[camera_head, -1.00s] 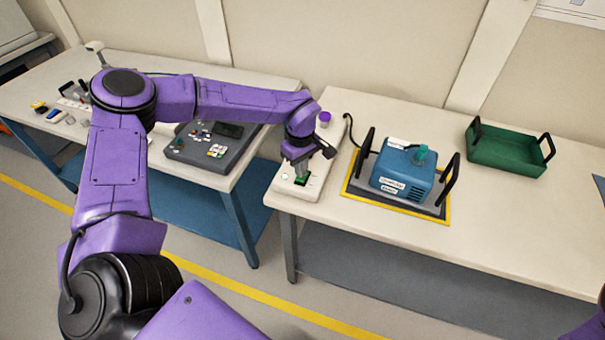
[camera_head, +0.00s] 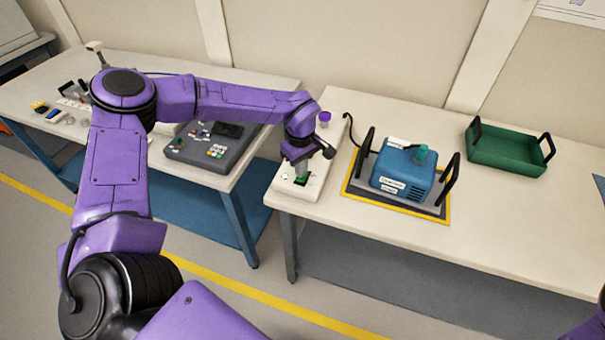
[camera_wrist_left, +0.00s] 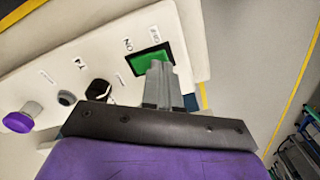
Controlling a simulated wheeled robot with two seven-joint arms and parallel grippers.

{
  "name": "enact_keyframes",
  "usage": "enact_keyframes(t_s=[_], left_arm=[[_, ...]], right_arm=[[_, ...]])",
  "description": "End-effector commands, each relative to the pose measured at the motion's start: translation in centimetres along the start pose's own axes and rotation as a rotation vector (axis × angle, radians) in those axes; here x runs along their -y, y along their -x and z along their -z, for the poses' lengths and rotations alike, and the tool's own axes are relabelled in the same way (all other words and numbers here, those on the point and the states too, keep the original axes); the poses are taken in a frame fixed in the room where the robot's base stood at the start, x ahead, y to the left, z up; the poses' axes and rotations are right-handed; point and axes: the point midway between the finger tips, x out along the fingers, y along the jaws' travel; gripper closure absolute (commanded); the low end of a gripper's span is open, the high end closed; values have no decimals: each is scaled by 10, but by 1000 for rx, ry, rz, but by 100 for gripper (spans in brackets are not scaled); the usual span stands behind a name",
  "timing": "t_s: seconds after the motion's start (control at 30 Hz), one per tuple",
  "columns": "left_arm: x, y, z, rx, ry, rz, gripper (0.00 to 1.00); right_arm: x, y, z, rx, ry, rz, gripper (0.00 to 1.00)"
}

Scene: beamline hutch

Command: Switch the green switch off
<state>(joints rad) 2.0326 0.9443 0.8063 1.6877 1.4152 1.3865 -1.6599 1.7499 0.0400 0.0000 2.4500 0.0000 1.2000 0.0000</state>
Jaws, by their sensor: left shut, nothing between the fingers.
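The green switch (camera_wrist_left: 148,60) is a rocker in a black frame on a pale panel box (camera_wrist_left: 100,60), with an "ON" label beside it. In the head view the green switch (camera_head: 303,181) shows at the front end of the panel box (camera_head: 287,187). My left gripper (camera_wrist_left: 158,66) is shut and empty, with its fingertips at the lower edge of the switch in the wrist view. In the head view my left gripper (camera_head: 302,176) points down at the switch and partly covers it. I cannot tell whether the tips touch it.
A purple knob (camera_wrist_left: 18,122) and a black knob (camera_wrist_left: 98,90) stand on the same panel. A blue pump-like unit (camera_head: 403,172) with black handles stands to the right, and a green tray (camera_head: 508,150) beyond it. A grey keypad console (camera_head: 205,150) is on the left table.

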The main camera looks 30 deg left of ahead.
Motion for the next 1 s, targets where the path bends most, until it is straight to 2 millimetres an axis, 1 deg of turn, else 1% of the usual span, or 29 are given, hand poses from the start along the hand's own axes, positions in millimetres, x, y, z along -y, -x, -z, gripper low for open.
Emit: enact_keyframes(t_s=[1.0], left_arm=[[0, -16, 0, 0, 0, 1, 100]], right_arm=[[1, -8, -3, 0, 0, 0, 57]])
